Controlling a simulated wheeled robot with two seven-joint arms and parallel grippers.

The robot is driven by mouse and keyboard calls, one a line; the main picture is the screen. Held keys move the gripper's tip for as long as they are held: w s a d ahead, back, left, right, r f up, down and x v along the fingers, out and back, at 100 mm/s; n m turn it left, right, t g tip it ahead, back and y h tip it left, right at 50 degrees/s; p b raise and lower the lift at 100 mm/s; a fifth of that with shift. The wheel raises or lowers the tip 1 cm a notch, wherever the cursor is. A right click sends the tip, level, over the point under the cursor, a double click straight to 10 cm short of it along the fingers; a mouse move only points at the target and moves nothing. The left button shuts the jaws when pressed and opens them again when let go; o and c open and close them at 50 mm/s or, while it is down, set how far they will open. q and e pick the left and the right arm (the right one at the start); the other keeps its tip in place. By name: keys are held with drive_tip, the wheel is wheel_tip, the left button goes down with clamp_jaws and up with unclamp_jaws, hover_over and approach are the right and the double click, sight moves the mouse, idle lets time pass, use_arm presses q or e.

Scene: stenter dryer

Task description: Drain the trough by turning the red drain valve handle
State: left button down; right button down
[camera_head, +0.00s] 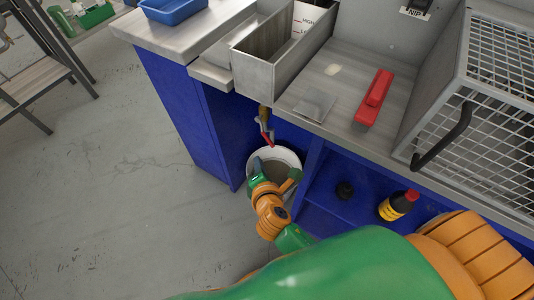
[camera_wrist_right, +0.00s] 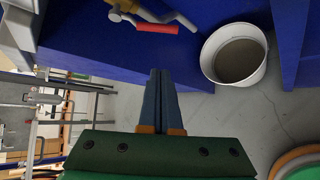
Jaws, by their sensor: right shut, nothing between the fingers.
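The red drain valve handle (camera_head: 269,138) hangs below the metal trough (camera_head: 283,47), on a brass valve (camera_head: 264,115) in front of the blue cabinet. In the right wrist view the red-sleeved handle (camera_wrist_right: 157,28) lies nearly level, with the brass valve body (camera_wrist_right: 123,6) at its left. My right gripper (camera_wrist_right: 160,72) is shut and empty. Its fingertips point toward the handle but stay apart from it. My left gripper is not in view.
The white bucket (camera_wrist_right: 262,70) stands on the floor under the valve; I cannot tell whether it holds liquid. A blue cabinet post (camera_head: 310,160) stands right of it. A red tool (camera_head: 374,97) lies on the counter.

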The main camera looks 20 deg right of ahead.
drive_tip(key=w+d+f, duration=0.2)
drive_tip(key=w+d, duration=0.2)
drive_tip(key=w, duration=0.2)
drive_tip(key=shift+w, duration=0.25)
drive_tip(key=shift+f, duration=0.15)
